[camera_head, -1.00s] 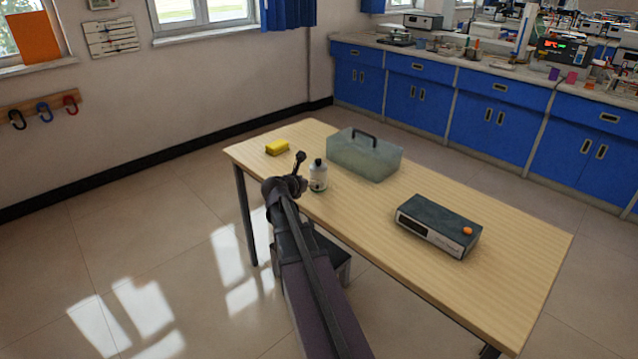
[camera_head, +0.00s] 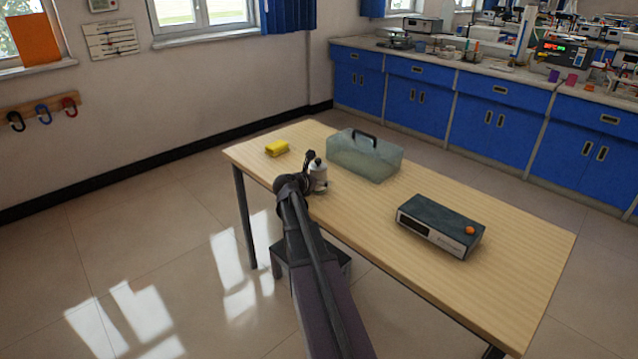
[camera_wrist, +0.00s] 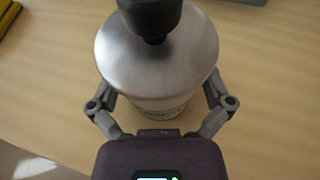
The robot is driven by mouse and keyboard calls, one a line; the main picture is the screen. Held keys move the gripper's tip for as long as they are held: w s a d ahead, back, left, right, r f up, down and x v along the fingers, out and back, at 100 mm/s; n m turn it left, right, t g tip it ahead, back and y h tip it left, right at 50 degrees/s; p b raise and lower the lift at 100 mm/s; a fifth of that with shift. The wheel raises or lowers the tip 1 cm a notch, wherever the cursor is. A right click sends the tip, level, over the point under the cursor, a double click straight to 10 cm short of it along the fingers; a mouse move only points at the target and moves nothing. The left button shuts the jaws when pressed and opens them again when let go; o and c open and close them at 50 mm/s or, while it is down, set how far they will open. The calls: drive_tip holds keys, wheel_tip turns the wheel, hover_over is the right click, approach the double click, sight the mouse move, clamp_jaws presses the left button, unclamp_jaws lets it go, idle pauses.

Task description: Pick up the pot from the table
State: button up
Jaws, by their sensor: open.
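The pot (camera_head: 319,178) is a small pale cylindrical container with a metallic top and a black knob. It stands upright near the left edge of the wooden table (camera_head: 480,255). In the wrist view the pot (camera_wrist: 156,65) fills the upper middle, its shiny shoulder hiding part of its body. My gripper (camera_wrist: 160,105) is open, with one finger on each side of the pot's lower body. The fingertips are hidden behind the pot's shoulder, so I cannot tell whether they touch it. In the head view my arm partly covers the gripper.
A translucent box with a dark handle (camera_head: 365,158) stands just behind the pot. A yellow sponge-like block (camera_head: 277,148) lies at the table's far left. A dark instrument box (camera_head: 440,226) with an orange ball (camera_head: 470,230) sits to the right. The table's right end is clear.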

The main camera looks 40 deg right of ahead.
sight(313, 170)
idle(0.4)
drive_tip(key=c, duration=1.1)
drive_tip(key=shift+r, duration=0.1)
drive_tip(key=shift+c, duration=0.2)
wheel_tip(313, 170, up, 4)
drive_tip(key=p, duration=0.4)
drive_tip(key=shift+s, duration=0.1)
drive_tip(key=s+a, duration=0.2)
drive_tip(key=s, duration=0.2)
drive_tip(key=s+a, duration=0.2)
drive_tip(key=s, duration=0.3)
drive_tip(key=s+a+p, duration=0.1)
drive_tip(key=s+a, duration=0.1)
drive_tip(key=s, duration=0.3)
drive_tip(key=shift+s+a+r, duration=0.2)
drive_tip(key=shift+a+r, duration=0.05)
drive_tip(key=shift+r, duration=0.15)
